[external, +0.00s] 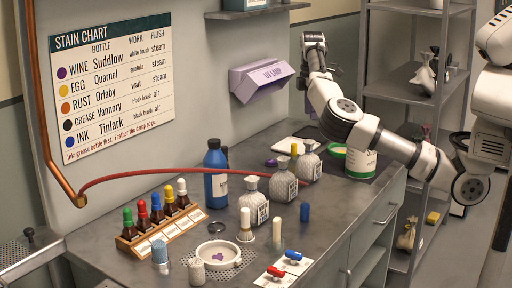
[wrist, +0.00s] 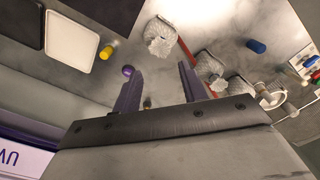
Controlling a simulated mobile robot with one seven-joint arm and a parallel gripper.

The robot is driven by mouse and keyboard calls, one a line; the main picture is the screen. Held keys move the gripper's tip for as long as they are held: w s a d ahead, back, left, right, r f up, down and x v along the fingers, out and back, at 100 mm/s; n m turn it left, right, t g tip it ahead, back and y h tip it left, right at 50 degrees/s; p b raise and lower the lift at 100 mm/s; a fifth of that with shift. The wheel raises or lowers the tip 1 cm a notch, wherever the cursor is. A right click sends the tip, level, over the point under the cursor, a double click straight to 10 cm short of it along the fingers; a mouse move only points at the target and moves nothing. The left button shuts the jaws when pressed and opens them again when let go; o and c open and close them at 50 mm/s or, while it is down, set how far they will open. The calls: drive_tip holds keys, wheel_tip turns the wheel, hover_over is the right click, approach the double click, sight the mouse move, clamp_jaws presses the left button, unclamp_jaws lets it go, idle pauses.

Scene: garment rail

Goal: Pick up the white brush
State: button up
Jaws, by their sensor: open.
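Two small pale upright tools stand on the grey bench in the external view, between the bottles and the round dish. I cannot tell for certain which is the white brush. My gripper (external: 314,45) is high above the back of the bench, beside the purple UV lamp, well away from both. In the wrist view its two purple-grey fingers (wrist: 160,70) are apart with nothing between them. The brush cannot be made out clearly in the wrist view.
Faceted bottles (external: 283,182) and a blue bottle (external: 215,172) stand mid-bench. A rack of dropper bottles (external: 160,226), a white dish (external: 218,254) and red and blue stampers (external: 292,255) are nearer. The UV lamp (external: 262,78) projects from the wall.

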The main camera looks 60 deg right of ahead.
drive_tip(key=shift+o, duration=0.7)
drive_tip(key=n+b, duration=0.5)
drive_tip(key=n, duration=0.4)
hover_over(245, 209)
drive_tip(key=w+d, duration=0.1)
wheel_tip(245, 209, down, 4)
drive_tip(key=f, duration=0.7)
drive_tip(key=shift+s+a+f, duration=0.15)
drive_tip(key=shift+a, duration=0.25)
drive_tip(key=f, duration=0.3)
drive_tip(key=f+p, duration=0.1)
drive_tip(key=f, duration=0.1)
drive_tip(key=shift+s+f, duration=0.15)
drive_tip(key=shift+s, duration=0.2)
drive_tip(key=shift+f, duration=0.6)
clamp_jaws()
drive_tip(key=shift+r, duration=0.1)
